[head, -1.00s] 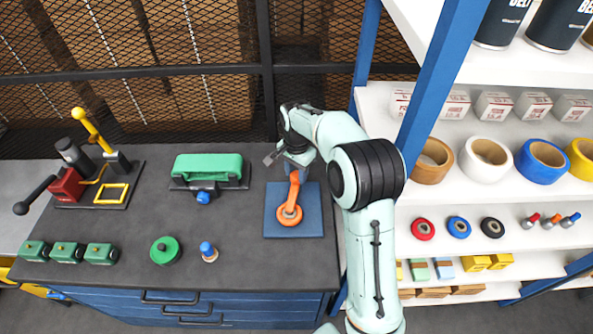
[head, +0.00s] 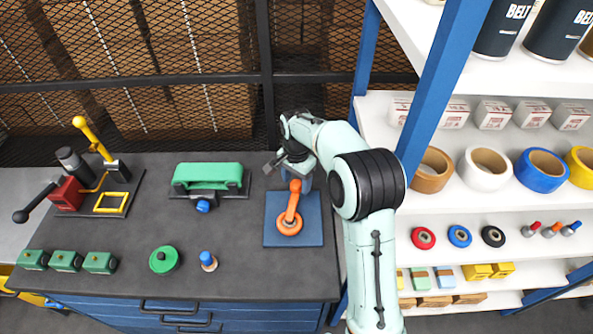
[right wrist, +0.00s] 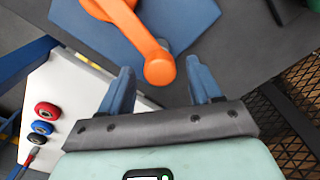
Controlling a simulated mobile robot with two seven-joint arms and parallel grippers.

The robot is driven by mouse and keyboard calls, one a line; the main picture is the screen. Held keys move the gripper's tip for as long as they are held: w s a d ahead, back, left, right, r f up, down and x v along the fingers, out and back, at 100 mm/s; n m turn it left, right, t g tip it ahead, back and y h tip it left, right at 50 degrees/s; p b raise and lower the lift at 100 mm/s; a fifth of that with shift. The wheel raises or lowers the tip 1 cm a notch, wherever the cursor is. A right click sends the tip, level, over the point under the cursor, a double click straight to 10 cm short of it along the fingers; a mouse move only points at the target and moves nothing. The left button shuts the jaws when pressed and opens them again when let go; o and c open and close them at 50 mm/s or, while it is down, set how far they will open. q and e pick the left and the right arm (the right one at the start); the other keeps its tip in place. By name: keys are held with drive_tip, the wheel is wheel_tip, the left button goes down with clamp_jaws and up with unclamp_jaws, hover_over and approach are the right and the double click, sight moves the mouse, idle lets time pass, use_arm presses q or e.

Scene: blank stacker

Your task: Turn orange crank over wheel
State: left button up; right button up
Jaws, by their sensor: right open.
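The orange crank (head: 290,214) is mounted on a blue square plate (head: 311,235) on the dark bench. Its ring-shaped hub is towards the front, and its arm reaches back to a rounded knob. My right gripper (right wrist: 159,65) is open at the knob end. In the right wrist view the orange knob (right wrist: 159,69) shows between the two blue fingers, with gaps on both sides. A grey-blue part behind the knob is mostly hidden, and I cannot tell if it is the wheel. My left gripper is not in view.
A green-topped device (head: 208,177) stands left of the plate. Green blocks (head: 66,261), a green disc (head: 164,260) and a blue-topped peg (head: 208,261) are at the bench front. A red-and-yellow lever device (head: 70,193) is far left. Shelves (head: 450,237) stand right, mesh behind.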

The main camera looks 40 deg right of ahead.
wheel_tip(320, 180, up, 13)
drive_tip(key=shift+p, duration=0.35)
idle(0.5)
